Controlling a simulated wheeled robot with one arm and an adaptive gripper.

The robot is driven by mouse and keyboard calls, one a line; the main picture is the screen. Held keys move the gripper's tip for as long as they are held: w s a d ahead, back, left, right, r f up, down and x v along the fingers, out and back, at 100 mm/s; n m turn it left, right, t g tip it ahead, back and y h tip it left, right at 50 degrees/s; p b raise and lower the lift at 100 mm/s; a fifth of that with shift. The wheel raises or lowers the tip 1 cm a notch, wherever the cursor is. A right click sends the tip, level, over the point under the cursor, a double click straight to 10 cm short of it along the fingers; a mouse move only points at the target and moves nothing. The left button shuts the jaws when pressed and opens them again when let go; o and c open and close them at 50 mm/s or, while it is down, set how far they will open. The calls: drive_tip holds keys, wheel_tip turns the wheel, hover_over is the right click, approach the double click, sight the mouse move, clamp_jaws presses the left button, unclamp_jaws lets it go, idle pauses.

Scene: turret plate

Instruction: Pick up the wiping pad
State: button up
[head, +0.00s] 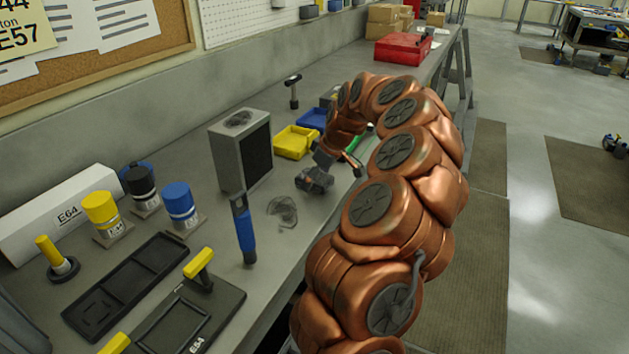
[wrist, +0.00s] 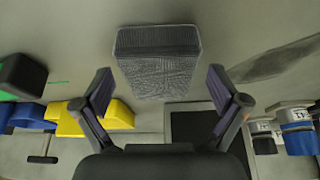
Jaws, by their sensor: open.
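The wiping pad seems to be the grey block with a fine mesh texture (wrist: 157,62), which lies on the bench top in the wrist view. My gripper (wrist: 160,82) is open, with one finger on each side of the pad's near end in the picture. No contact shows between the fingers and the pad. In the head view my gripper (head: 314,180) is low over the bench, right of the grey box. I cannot make out the pad clearly there.
The grey box with a black front (head: 240,150) stands close by. A yellow bin (head: 295,142) is behind my gripper. Pots, black trays and a yellow-handled piece (head: 199,262) fill the left. A red case (head: 403,49) is far back.

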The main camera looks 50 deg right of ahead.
drive_tip(key=c, duration=1.1)
drive_tip(key=shift+r+p, duration=0.2)
drive_tip(key=shift+p, duration=0.15)
drive_tip(key=shift+c, duration=0.2)
drive_tip(key=shift+r+p, duration=0.2)
drive_tip(key=shift+p, duration=0.1)
drive_tip(key=shift+r+b, duration=0.85)
drive_tip(key=shift+r, duration=0.7)
drive_tip(key=s+a+r+b, duration=0.1)
drive_tip(key=s+a+b, duration=0.2)
drive_tip(key=s, duration=1.2)
drive_tip(key=shift+s+r+b, duration=0.3)
drive_tip(key=shift+s+b, duration=0.05)
drive_tip(key=shift+b, duration=0.4)
drive_tip(key=shift+a, duration=0.1)
